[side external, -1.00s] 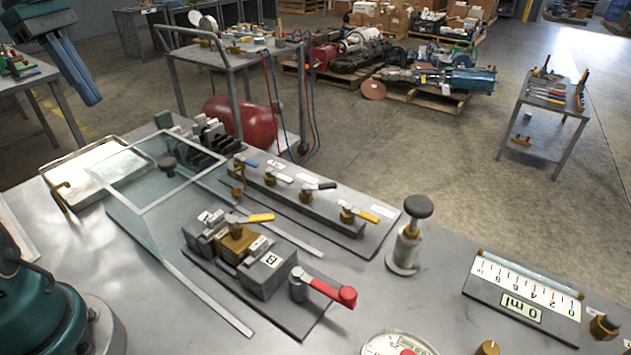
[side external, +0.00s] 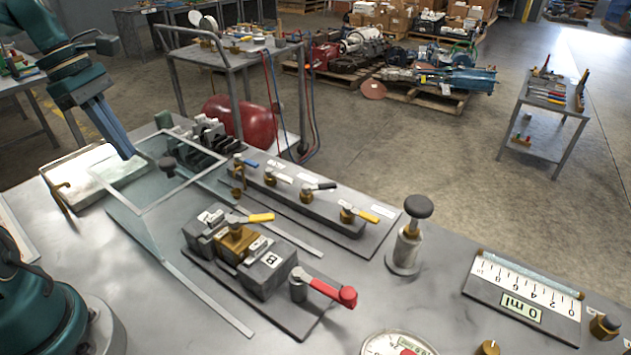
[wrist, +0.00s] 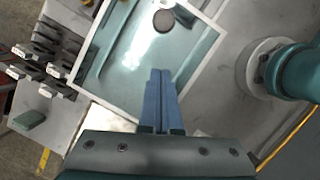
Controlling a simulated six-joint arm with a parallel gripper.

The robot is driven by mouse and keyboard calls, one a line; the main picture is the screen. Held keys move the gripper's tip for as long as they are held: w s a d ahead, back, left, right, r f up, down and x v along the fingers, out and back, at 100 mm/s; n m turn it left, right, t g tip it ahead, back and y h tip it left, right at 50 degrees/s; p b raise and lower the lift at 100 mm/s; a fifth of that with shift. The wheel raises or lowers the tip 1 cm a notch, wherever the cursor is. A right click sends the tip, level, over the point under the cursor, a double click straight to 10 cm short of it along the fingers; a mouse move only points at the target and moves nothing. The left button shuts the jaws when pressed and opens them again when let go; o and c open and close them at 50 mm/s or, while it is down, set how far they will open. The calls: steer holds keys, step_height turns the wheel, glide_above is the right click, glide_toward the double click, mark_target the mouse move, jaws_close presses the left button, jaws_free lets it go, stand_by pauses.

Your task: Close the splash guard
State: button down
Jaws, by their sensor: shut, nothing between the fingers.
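The splash guard (side external: 145,185) is a clear panel with a pale frame and a dark round knob (side external: 168,163) on top. It stands at the far-left end of two metal rails (side external: 212,300), and the valve block (side external: 236,252) between the rails is uncovered. My gripper (side external: 131,156) has blue fingers, held together and empty, pointing down near the guard's far-left edge. It is left of the knob, apart from it. In the wrist view the fingertips (wrist: 160,72) overlap the guard's clear panel (wrist: 125,65), with the knob (wrist: 164,20) beyond them.
A manifold with several levers (side external: 315,205) stands right of the rails. A red-handled lever (side external: 330,291) sits at the block's front. A plunger post (side external: 406,245) and gauge (side external: 398,344) stand further right.

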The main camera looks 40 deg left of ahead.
mark_target(162, 175)
steer(key=shift+w+d+f, duration=0.15)
steer(key=shift+w+d, duration=0.15)
steer(key=shift+d, duration=0.3)
steer(key=shift+w+d+f, duration=0.15)
steer(key=shift+w+d, duration=0.15)
steer(key=shift+d, duration=0.25)
steer(key=shift+w+d+f, duration=0.15)
steer(key=shift+w+d, duration=0.15)
steer(key=shift+d, duration=0.3)
steer(key=d, duration=2.1)
